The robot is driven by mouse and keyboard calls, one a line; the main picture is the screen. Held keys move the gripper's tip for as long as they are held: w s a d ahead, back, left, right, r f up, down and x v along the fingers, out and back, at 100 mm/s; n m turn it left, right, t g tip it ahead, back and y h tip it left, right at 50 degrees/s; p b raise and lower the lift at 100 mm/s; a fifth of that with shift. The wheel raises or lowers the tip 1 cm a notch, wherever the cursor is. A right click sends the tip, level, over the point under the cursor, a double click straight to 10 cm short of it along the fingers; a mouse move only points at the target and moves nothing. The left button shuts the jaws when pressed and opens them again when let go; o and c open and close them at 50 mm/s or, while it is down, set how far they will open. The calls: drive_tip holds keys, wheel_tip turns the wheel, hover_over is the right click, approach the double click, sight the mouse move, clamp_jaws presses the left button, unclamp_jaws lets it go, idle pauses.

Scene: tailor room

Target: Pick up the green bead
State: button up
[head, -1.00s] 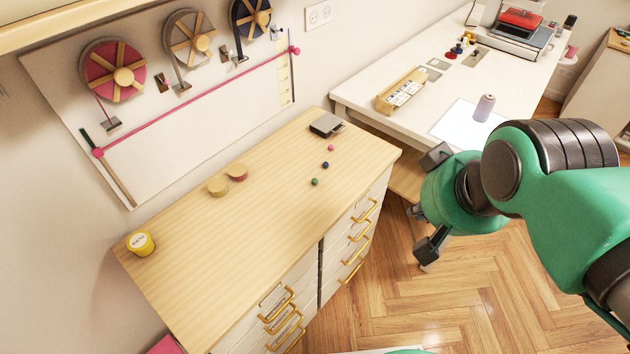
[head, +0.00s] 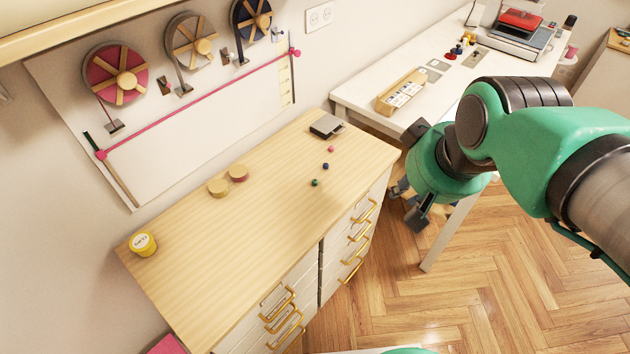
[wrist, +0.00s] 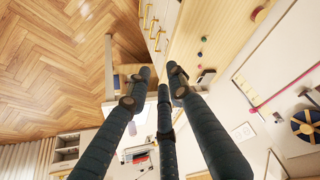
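The green bead (head: 315,182) lies on the light wooden top of the drawer cabinet (head: 250,215), close to its right edge. It is the front one of three beads in a row, with a dark blue bead (head: 326,166) and a pink bead (head: 331,149) behind it. The green bead also shows in the wrist view (wrist: 205,38), to the right of and beyond the fingertips. My gripper (head: 406,206) is right of the cabinet, over the floor and apart from the beads. In the wrist view its dark fingers (wrist: 158,76) are spread, with nothing between them.
A dark square box (head: 326,125) stands behind the beads. A white table (head: 370,97) stands behind. The cabinet top's middle is clear.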

drive_tip(key=w+a+f+n+g+p, duration=0.1)
drive_tip(key=w+a+n+p, duration=0.15)
drive_tip(key=w, duration=0.55)
drive_tip(key=w+a+f+n+g+p, duration=0.1)
drive_tip(key=w+a+f+n+p, duration=0.15)
drive_tip(key=w, duration=0.65)
drive_tip(key=w+a+f+n+g+y+p, duration=0.1)
drive_tip(key=w+a+f+n+p, duration=0.3)
drive_tip(key=w+a+f, duration=0.4)
drive_tip(key=w+f+g, duration=0.1)
drive_tip(key=w+f, duration=0.3)
drive_tip(key=f, duration=0.1)
drive_tip(key=shift+w+f+n+p, duration=0.3)
drive_tip(key=shift+w+n+p, duration=0.05)
drive_tip(key=shift+n, duration=0.05)
drive_tip(key=shift+f, duration=0.1)
drive_tip(key=b, duration=0.1)
hover_over(317, 182)
drive_tip(key=shift+f, duration=4.15)
drive_tip(key=shift+f, duration=0.1)
